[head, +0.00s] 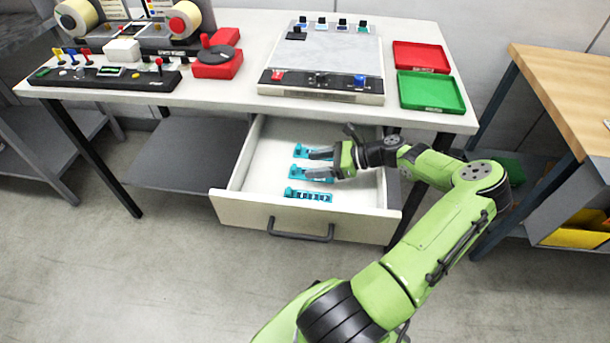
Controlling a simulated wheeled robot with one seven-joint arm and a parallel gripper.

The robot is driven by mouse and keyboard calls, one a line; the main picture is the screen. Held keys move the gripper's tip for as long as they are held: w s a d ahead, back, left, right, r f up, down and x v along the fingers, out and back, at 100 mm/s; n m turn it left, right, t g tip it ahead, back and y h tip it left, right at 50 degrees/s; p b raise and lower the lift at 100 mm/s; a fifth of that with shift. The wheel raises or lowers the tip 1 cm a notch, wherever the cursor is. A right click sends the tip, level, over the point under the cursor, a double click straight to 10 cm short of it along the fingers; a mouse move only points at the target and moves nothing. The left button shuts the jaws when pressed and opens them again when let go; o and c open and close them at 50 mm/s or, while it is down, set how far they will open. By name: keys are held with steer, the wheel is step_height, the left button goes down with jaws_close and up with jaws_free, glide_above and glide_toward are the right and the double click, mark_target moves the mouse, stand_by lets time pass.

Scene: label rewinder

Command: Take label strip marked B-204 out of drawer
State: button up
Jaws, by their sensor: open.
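The drawer (250,205) under the white table is pulled open. Three teal label strips lie inside it, one behind another. The front strip (308,195) is in full view, with dark markings too small to read. The middle strip (298,173) and the back strip (299,150) are partly covered by my gripper (308,164). I cannot tell which strip is marked B-204. My gripper is inside the drawer's outline from the right, its two fingers apart and pointing left, over or beside the middle and back strips. Whether it touches a strip cannot be told.
On the white table (225,90) stand a label rewinder at the left, a grey panel device (322,92), a red tray (420,57) and a green tray (430,92). A wooden bench (570,85) is at the right. The drawer's handle (300,236) sticks out in front.

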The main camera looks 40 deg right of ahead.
mark_target(296, 167)
steer(key=b+x, duration=0.2)
steer(key=x, duration=0.3)
steer(key=shift+d+f, duration=0.15)
jaws_close()
